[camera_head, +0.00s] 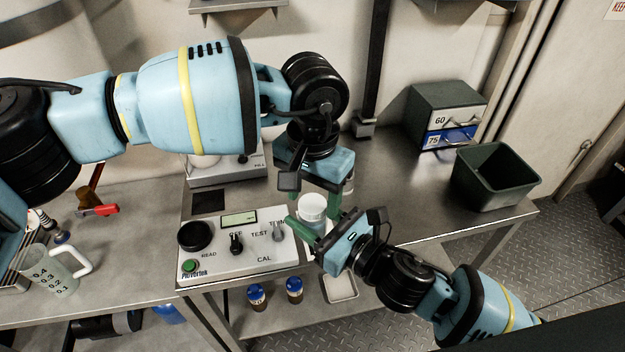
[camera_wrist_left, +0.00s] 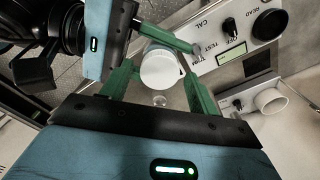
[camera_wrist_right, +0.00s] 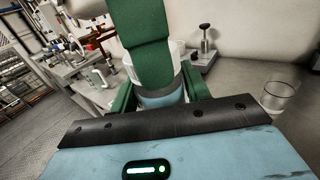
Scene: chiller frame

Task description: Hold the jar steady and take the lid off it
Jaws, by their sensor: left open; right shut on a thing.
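The jar (camera_head: 311,226) stands on the bench beside the control panel, with a white lid (camera_head: 313,204) on top. The lid also shows from above in the left wrist view (camera_wrist_left: 160,70). My right gripper (camera_head: 317,227) is shut on the jar's body from the front right. In the right wrist view the jar (camera_wrist_right: 162,98) sits between its fingers. My left gripper (camera_head: 313,203) points down from above, open, with its fingers on either side of the lid. One left finger hides part of the jar in the right wrist view.
The control panel (camera_head: 262,252) with knobs is close on the left. A dark green bin (camera_head: 492,188) and a drawer box (camera_head: 440,112) stand at the back right. A measuring jug (camera_head: 48,268) is at the far left. Two blue-capped jars (camera_head: 294,290) sit on the lower shelf.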

